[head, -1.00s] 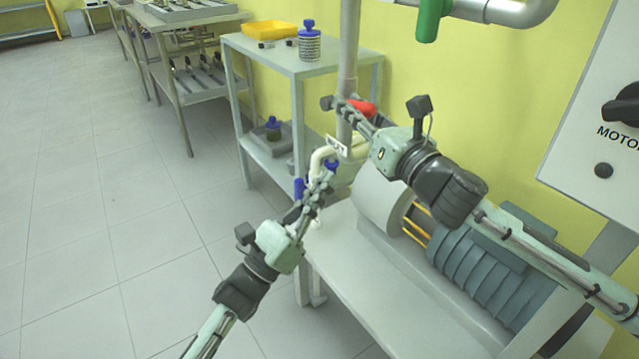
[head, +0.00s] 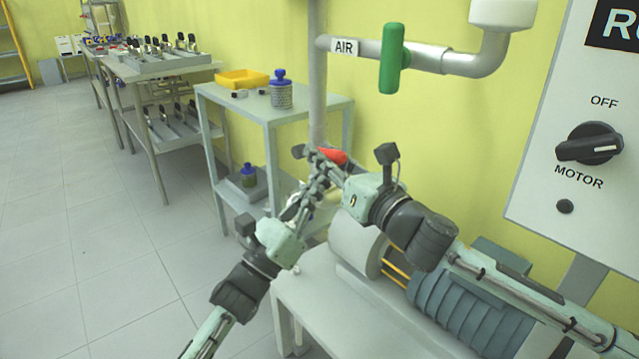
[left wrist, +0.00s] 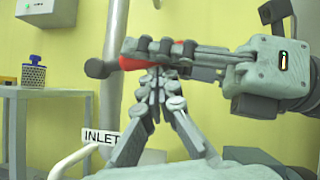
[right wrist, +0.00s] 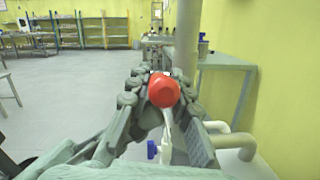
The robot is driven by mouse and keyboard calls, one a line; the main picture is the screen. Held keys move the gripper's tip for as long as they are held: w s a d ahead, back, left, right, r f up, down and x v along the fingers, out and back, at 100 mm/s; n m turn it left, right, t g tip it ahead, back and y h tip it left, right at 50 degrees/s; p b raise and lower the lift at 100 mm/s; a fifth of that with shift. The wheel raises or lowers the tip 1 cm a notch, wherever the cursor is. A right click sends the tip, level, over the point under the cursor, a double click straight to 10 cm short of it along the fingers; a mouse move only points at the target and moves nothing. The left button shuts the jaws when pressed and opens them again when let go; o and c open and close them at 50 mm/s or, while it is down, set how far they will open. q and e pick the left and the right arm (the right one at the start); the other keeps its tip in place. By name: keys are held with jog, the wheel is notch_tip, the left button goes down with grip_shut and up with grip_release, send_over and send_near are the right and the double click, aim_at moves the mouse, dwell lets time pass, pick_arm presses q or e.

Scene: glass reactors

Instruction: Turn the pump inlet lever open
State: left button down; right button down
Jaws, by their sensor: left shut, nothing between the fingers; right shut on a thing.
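A red handle (head: 331,156) stands beside the vertical grey pipe. Its rounded red end (right wrist: 163,90) sits between the fingers of my right gripper (right wrist: 160,80). My right gripper (head: 308,154) is shut on it. My left gripper (head: 318,172) is shut and empty, its tips just below the right fingers. In the left wrist view the left fingers (left wrist: 157,80) come up against or close to the right ones, and I cannot tell whether they touch. An INLET label (left wrist: 101,137) is on a pale pipe below. A blue handle (right wrist: 152,150) shows low in the right wrist view.
The pump (head: 357,245) and its motor (head: 455,305) sit on a bench at right. A green handle (head: 391,60) is on the AIR pipe above. A motor switch panel (head: 540,190) is at far right. A shelf table (head: 225,93) stands behind. Open floor is at left.

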pick_arm(q)
jog(key=shift+w+r+n+y, duration=0.15)
jog(key=shift+r+n+y, duration=0.35)
jog(key=shift+r, duration=0.4)
pick_arm(e)
jog(key=shift+f, duration=0.15)
jog(key=c, duration=1.3)
grip_release()
jog(key=shift+c, duration=0.2)
pick_arm(q)
jog(key=shift+t, duration=0.3)
pick_arm(e)
jog(key=shift+f, duration=0.1)
jog(key=shift+s+d, duration=0.1)
